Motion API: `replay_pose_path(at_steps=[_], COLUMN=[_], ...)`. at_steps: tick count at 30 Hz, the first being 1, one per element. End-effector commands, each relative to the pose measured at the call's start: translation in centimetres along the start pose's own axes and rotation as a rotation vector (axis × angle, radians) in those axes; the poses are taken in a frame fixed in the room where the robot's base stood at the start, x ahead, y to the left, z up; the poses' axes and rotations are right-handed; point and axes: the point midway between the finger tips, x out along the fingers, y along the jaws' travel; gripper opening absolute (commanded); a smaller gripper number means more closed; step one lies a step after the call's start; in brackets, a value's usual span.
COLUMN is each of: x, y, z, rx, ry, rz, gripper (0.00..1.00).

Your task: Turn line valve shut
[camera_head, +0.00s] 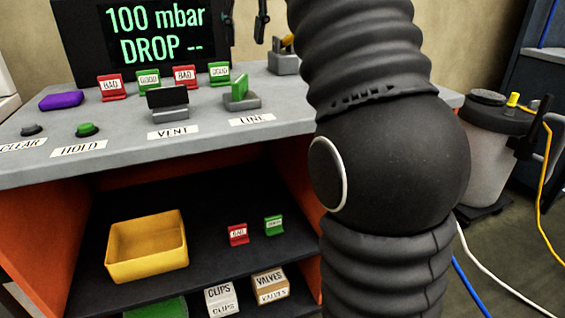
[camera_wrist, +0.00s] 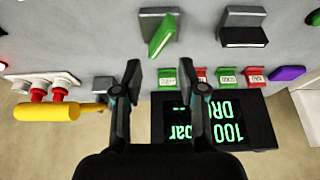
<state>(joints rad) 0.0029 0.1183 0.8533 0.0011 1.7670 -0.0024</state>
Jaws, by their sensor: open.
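The line valve (camera_head: 240,88) has a green handle on a grey base, behind the LINE label (camera_head: 252,119) on the bench top. In the wrist view its green handle (camera_wrist: 162,36) stands at a slant to its base. The vent valve (camera_head: 168,98), with a black handle, is left of it; in the wrist view its handle (camera_wrist: 243,38) lies along its base. My gripper (camera_wrist: 161,75) is open and empty, its fingertips apart from the line valve handle. In the head view only the fingers (camera_head: 245,18) show at the top, beyond the valve; my arm hides part of the bench's right side.
A display (camera_head: 155,35) reads "100 mbar DROP --". Several red BAD and green GOOD tags (camera_head: 111,87) stand behind the valves. A purple block (camera_head: 61,100) and a green HOLD button (camera_head: 87,130) are at left. A yellow-handled item (camera_wrist: 55,111) lies near my gripper in the wrist view.

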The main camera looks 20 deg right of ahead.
Motion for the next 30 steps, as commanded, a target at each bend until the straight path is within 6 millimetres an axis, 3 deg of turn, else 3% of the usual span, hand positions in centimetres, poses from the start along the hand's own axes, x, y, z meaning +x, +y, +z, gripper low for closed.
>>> replay_pose_path(at_steps=[17,30], x=[3.6,7.5], y=[0.0,0.0], z=[6.0,11.8], rx=[0.0,0.0], ry=[0.021,0.036], rz=[0.0,0.0], gripper=[0.41,0.41])
